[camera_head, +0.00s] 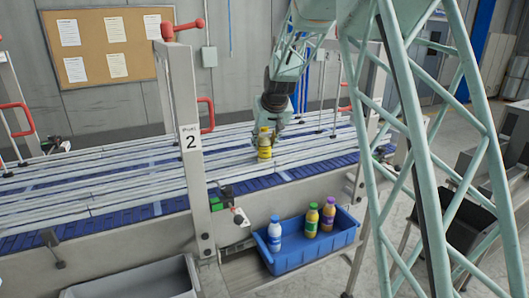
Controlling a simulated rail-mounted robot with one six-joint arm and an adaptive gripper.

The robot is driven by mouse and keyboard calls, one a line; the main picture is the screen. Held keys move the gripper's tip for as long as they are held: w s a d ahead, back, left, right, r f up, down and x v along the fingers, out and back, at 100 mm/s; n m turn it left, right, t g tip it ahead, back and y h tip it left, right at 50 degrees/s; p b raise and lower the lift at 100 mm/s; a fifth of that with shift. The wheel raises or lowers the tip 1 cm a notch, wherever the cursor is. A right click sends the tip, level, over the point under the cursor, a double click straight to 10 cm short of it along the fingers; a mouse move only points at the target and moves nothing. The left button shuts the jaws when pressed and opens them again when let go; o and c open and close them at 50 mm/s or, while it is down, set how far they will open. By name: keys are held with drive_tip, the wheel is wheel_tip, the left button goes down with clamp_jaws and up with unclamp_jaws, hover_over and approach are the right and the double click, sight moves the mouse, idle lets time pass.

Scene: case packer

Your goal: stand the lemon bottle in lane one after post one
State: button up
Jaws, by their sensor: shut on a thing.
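The lemon bottle (264,152) is yellow and upright, over the white-railed lanes of the conveyor (110,172). My gripper (267,128) points down from above and is shut on the bottle's top. The bottle's base is at the level of the rails in the picture; I cannot tell whether it touches the belt or exactly which lane it is over. A post (182,130) with a sign reading 2 stands at the conveyor's near edge, left of the bottle. No sign for post one is readable.
A grey bin (140,282) is at bottom left. A pale green lattice frame (415,130) stands at right.

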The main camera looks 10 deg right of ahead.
sight(264, 150)
drive_tip(key=shift+f, duration=1.85)
drive_tip(key=shift+f, duration=0.1)
drive_tip(key=o, duration=1)
drive_tip(key=shift+r, duration=0.3)
drive_tip(key=v, duration=1)
drive_tip(key=shift+s+b, duration=0.1)
drive_tip(key=shift+b, duration=0.25)
drive_tip(key=shift+v, duration=0.8)
